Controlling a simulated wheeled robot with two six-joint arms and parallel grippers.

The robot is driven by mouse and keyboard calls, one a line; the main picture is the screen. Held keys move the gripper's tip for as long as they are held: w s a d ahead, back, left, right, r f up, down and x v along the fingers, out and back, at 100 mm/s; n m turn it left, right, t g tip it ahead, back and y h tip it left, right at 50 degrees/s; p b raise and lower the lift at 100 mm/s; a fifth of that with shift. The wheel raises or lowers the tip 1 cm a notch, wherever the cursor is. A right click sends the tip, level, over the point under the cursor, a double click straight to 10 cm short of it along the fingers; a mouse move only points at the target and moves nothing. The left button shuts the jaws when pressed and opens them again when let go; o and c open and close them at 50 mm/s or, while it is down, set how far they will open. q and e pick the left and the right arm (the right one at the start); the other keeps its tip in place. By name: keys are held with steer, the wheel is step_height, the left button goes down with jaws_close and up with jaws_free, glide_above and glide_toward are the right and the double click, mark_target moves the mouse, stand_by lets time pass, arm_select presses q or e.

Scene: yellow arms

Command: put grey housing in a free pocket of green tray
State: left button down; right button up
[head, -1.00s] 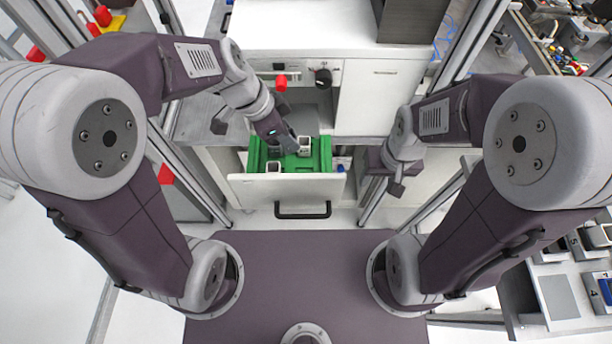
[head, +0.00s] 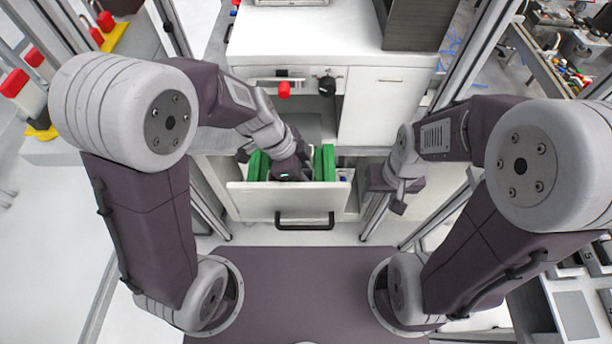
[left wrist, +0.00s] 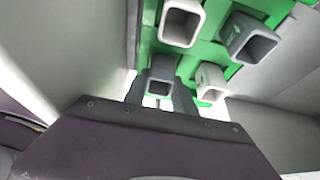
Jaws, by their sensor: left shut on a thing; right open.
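The green tray (head: 328,162) lies in the open white drawer; my left wrist hides much of it in the head view. The left wrist view shows the tray (left wrist: 217,52) close up. My left gripper (head: 287,176) is down in the drawer near its front panel. In the left wrist view its dark fingers (left wrist: 159,92) are shut on a grey housing (left wrist: 162,68), at the tray. Whether the housing rests in a pocket cannot be told. Another grey housing (left wrist: 248,38) and two white housings (left wrist: 181,22) (left wrist: 210,82) stand in the tray. My right gripper (head: 398,203) is open, right of the drawer.
The drawer front (head: 250,200) with its black handle (head: 304,222) faces me. A white cabinet (head: 378,108) stands behind to the right, with a red knob (head: 284,90) and a black knob (head: 326,84) on the panel beside it. Pale drawer walls are close around my left gripper.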

arm_select(q)
steer(key=shift+w+f, duration=0.1)
steer(key=shift+f, duration=0.35)
steer(key=c, duration=1)
jaws_free()
steer(key=shift+r, duration=0.1)
steer(key=shift+r, duration=0.15)
steer(key=p+v, duration=0.1)
steer(key=v, duration=1.1)
steer(key=shift+d, duration=0.1)
